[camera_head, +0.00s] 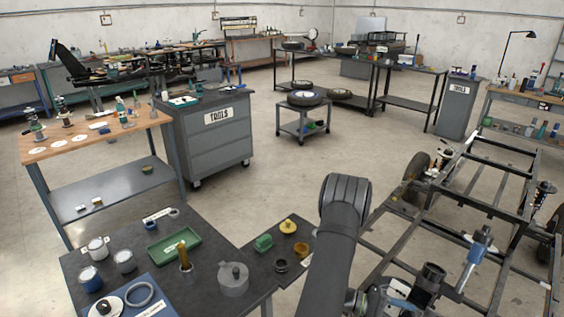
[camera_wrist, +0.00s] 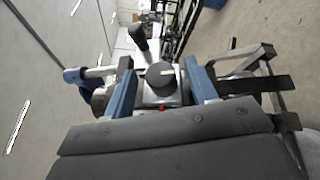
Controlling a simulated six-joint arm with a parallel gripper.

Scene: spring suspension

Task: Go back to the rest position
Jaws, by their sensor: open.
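My dark arm (camera_head: 338,245) rises from the bottom edge of the head view and bends near the middle of the picture. My gripper cannot be clearly made out there. In the wrist view, my gripper (camera_wrist: 160,68) shows as two blue-grey fingers spread apart. A dark rounded shape with a pale mark appears between them, apparently beyond the fingers. I cannot tell how far away it is. I see nothing clamped between the fingers.
A dark table (camera_head: 215,222) at lower left bears a green tray (camera_head: 174,247), jars and a grey lidded pot (camera_head: 233,279). A black vehicle frame (camera_head: 455,195) fills the right side. A grey tool cabinet (camera_head: 213,142) stands behind. Open floor (camera_head: 290,180) lies between.

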